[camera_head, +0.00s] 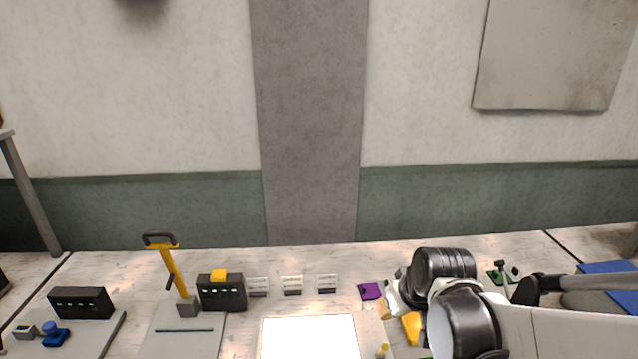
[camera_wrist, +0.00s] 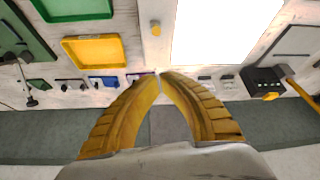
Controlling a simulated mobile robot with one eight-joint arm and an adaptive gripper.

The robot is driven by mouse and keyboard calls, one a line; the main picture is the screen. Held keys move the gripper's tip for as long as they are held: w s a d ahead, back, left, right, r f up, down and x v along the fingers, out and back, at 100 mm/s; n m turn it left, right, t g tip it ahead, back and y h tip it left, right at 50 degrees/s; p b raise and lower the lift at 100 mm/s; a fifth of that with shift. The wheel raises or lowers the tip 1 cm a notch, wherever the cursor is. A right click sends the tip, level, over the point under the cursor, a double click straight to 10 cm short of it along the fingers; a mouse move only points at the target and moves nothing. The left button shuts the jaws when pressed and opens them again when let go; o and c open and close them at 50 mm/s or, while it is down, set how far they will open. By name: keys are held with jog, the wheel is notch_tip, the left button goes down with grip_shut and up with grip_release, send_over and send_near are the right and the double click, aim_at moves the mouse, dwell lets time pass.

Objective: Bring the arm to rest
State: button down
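My arm reaches in from the right in the head view, over the right part of the bench (camera_head: 240,335). Its black joints and white link hide part of the bench there. In the wrist view my gripper (camera_wrist: 160,75) has two ribbed yellow fingers. Their tips meet, and nothing shows between them. The gripper hangs above the bench, near the glowing white panel (camera_wrist: 215,30) and the yellow tray (camera_wrist: 93,51).
Left of the white panel (camera_head: 308,338) stand a yellow lever (camera_head: 176,272) and a black box (camera_head: 221,294) with a yellow block. Small white cards (camera_head: 292,286) line the back. A purple piece (camera_head: 370,291) lies close to my arm. A green tray (camera_wrist: 72,8) is beside the yellow one.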

jog(key=s+f+m+t+b, duration=0.1)
jog(key=s+f+m+b, duration=0.1)
jog(key=s+b, duration=0.7)
jog(key=s, duration=0.4)
jog(key=shift+s+h, duration=0.25)
jog(key=shift+h, duration=0.15)
